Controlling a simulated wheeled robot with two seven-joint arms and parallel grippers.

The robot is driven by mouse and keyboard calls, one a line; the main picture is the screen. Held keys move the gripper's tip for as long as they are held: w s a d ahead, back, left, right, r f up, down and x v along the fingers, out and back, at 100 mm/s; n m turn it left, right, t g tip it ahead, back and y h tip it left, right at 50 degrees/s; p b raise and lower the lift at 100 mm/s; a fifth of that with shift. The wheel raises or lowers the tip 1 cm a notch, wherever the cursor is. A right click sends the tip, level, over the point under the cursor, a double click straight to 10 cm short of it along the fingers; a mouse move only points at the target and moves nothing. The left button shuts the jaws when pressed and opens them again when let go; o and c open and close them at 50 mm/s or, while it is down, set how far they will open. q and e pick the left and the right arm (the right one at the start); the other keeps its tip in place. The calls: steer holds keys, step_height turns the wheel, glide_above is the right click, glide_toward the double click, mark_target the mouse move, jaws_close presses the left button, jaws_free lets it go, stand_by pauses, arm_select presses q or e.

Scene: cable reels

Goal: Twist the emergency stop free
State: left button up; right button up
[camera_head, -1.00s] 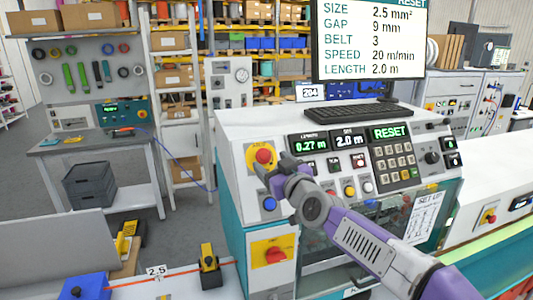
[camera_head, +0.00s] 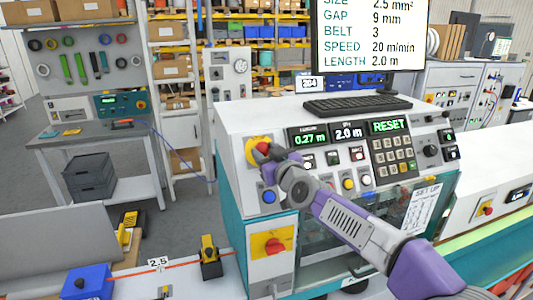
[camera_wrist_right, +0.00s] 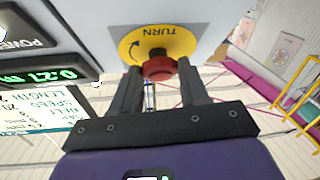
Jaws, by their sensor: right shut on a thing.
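The emergency stop (camera_head: 262,147) is a red mushroom button on a yellow round plate, at the left of the sloped control panel (camera_head: 231,122). In the right wrist view the red button (camera_wrist_right: 159,69) stands in front of the yellow plate (camera_wrist_right: 128,48), which is marked TURN with an arrow. My right gripper (camera_wrist_right: 160,80) has its two dark fingers on either side of the button and is shut on it. In the head view my right gripper (camera_head: 268,156) partly covers the button. My left gripper is not in view.
The display panel reads RESET (camera_head: 389,126). Several small buttons and a keypad (camera_head: 393,155) lie right of my gripper. A keyboard (camera_head: 357,105) and monitor (camera_head: 368,35) stand above.

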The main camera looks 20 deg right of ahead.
steer(key=shift+a+p, duration=0.1)
steer(key=shift+p, duration=0.4)
steer(key=m+h+p, duration=0.1)
steer(key=m+p, duration=0.1)
steer(key=m+h+p, duration=0.1)
steer(key=m+p, duration=0.1)
steer(key=p, duration=0.1)
steer(key=m+h+p, duration=0.2)
steer(key=shift+a+r+p, duration=0.15)
steer(key=shift+a+p, duration=0.15)
steer(key=shift+a+m+g+h+p, duration=0.15)
steer(key=shift+m+h+p, duration=0.6)
steer(key=shift+m, duration=0.5)
steer(key=shift+d+m+g+h+p, duration=0.15)
steer(key=shift+m+h+p, duration=0.55)
steer(key=shift+m, duration=0.55)
steer(key=o, duration=1.1)
steer(key=shift+c, duration=0.2)
steer(key=shift+s+a, duration=0.1)
steer(key=b+v, duration=0.1)
steer(key=v, duration=0.6)
